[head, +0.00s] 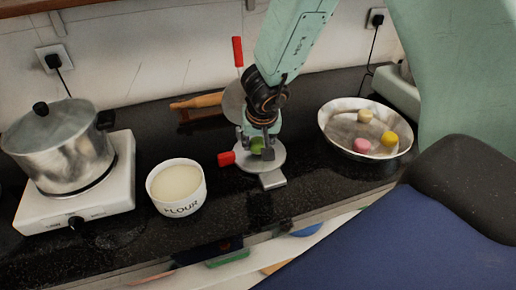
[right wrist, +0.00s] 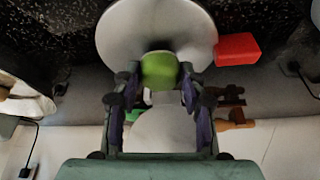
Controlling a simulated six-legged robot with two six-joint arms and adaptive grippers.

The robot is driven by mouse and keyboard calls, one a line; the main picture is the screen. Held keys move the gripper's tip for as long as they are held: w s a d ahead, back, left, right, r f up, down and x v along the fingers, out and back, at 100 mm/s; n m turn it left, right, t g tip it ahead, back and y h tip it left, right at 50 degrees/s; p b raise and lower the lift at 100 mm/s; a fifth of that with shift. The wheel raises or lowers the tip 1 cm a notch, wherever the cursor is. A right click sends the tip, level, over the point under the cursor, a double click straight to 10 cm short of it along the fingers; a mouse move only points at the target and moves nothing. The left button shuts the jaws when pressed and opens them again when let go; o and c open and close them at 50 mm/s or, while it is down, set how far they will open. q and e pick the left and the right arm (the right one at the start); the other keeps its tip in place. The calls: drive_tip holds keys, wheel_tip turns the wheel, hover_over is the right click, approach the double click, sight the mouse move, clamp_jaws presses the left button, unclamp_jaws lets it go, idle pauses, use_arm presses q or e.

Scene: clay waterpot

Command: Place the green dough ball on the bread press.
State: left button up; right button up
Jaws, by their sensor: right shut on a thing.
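The green dough ball (head: 257,147) is between the fingers of my right gripper (head: 258,146), over the metal bread press. The press has a round lower plate (head: 272,158), a flat grey tab at its front and a red knob (head: 226,158) on its left. Its round lid (head: 234,102) stands raised behind, with a red handle (head: 238,52) pointing up. In the right wrist view the green dough ball (right wrist: 159,69) sits between the fingertips, in front of the pale plate (right wrist: 125,30). I cannot tell whether the ball touches the plate. My left gripper is not in view.
A metal bowl (head: 326,122) with pink, yellow and cream balls stands at the right. A flour pot (head: 178,211) is left of the press. A steel pot (head: 60,150) sits on a white stove at the far left. A wooden rolling pin (head: 196,101) lies behind the press.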

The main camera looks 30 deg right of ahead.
drive_tip(key=shift+d+f, duration=0.1)
drive_tip(key=shift+f, duration=0.3)
drive_tip(key=shift+d, duration=0.25)
drive_tip(key=shift+a+f, duration=0.1)
drive_tip(key=shift+a, duration=0.15)
drive_tip(key=o, duration=1)
drive_tip(key=shift+d, duration=0.2)
drive_tip(key=shift+a, duration=0.15)
